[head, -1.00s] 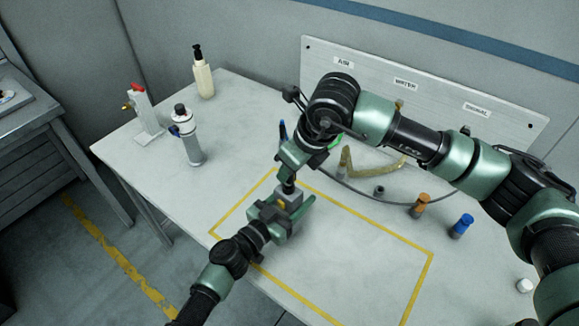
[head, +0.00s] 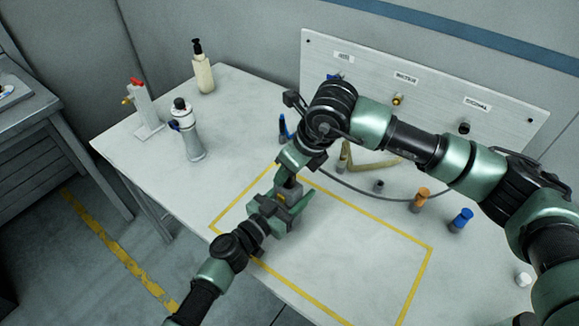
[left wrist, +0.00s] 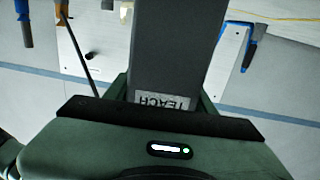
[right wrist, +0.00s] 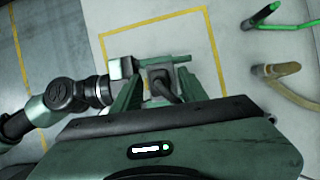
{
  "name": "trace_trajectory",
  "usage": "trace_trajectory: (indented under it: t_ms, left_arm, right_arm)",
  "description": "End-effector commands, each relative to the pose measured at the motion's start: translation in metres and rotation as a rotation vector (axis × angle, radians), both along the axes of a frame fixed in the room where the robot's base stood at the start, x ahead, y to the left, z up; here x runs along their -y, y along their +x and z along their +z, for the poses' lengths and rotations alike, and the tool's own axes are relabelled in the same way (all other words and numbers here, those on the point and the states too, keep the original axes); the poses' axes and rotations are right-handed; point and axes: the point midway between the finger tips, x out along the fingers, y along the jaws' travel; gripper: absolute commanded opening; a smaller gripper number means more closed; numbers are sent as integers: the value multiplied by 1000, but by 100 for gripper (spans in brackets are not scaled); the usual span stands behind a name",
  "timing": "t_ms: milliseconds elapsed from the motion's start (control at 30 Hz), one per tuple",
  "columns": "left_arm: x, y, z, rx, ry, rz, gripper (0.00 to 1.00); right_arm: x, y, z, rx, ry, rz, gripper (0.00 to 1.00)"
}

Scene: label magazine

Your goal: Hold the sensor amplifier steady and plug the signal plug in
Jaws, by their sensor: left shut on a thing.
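My left gripper (head: 280,207) is shut on the sensor amplifier (head: 290,190), a grey box, above the yellow-taped area. The box fills the middle of the left wrist view (left wrist: 172,50), with an upside-down TEACH label. My right gripper (right wrist: 162,82) is right over the amplifier, pointing down. Between its fingers shows a dark plug with a black cable (right wrist: 168,88), which I take for the signal plug. Whether the fingers press on it, and whether it sits in the amplifier, I cannot tell. The right fingertips are largely hidden in the head view.
An orange-topped piece (head: 420,199), a blue-topped piece (head: 461,222) and a white cap (head: 523,279) stand at right. A pump bottle (head: 203,68) and a grey cylinder (head: 188,135) stand at left. The taped area's right part is clear.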

Motion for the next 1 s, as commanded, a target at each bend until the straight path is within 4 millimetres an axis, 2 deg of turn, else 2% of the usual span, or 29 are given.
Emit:
trace_trajectory:
  t_ms: [300, 433, 567, 800, 1000]
  left_arm:
    - [0, 0, -1, -1, 1, -1, 0]
    - [0, 0, 0, -1, 1, -1, 0]
    - [0, 0, 0, -1, 1, -1, 0]
    - [0, 0, -1, -1, 1, 0, 0]
    - [0, 0, -1, -1, 1, -1, 0]
  right_arm:
    - [0, 0, 1, 0, 0, 0, 47]
    - [3, -1, 10, 3, 0, -1, 47]
    - [9, -7, 30, 5, 0, 2, 47]
    - [24, -20, 78, 4, 0, 0, 47]
    - [32, -27, 104, 1, 0, 0, 47]
